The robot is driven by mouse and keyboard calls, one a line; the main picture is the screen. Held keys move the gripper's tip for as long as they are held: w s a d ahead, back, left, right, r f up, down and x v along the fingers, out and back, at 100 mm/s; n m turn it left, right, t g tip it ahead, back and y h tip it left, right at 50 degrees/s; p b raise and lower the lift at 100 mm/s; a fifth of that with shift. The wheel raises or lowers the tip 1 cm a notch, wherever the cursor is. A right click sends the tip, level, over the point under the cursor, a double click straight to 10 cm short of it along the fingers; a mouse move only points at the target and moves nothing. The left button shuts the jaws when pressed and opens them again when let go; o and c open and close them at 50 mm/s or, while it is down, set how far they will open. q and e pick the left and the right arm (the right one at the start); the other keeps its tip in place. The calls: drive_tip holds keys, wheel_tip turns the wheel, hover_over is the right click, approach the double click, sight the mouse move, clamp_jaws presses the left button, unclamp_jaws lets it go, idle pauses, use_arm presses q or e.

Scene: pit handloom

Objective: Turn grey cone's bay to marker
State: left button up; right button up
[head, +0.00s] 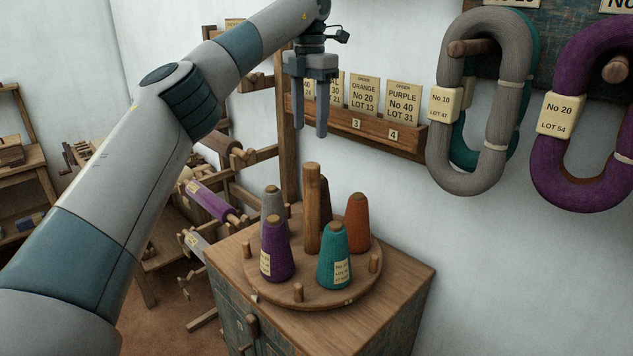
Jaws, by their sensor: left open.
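A round wooden turntable (318,303) sits on top of a cabinet, with a thick upright post (312,210) at its centre. The grey cone (270,202) stands at the back left, partly hidden behind the purple cone (277,255). A teal cone (334,258) stands at the front and an orange-brown cone (358,225) at the back right. Short pegs (299,292) stand near the rim. I cannot make out which mark is the marker. My left gripper (310,132) is open and empty, pointing down above the turntable and apart from it. My right gripper is not in view.
The wooden cabinet (400,290) carries the turntable. A wall rack (370,128) holds order cards behind it. Grey (440,150) and purple (548,170) yarn hanks hang at the right. Wooden frames with spools (212,200) stand at the left.

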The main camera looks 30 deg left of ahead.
sight(311, 186)
use_arm(q)
drive_tip(key=shift+s+r, duration=0.15)
drive_tip(key=shift+s, duration=0.05)
wheel_tip(311, 186, down, 18)
drive_tip(key=p, duration=0.4)
drive_tip(key=shift+r, duration=0.25)
idle(0.5)
drive_tip(key=shift+w, duration=0.1)
clamp_jaws()
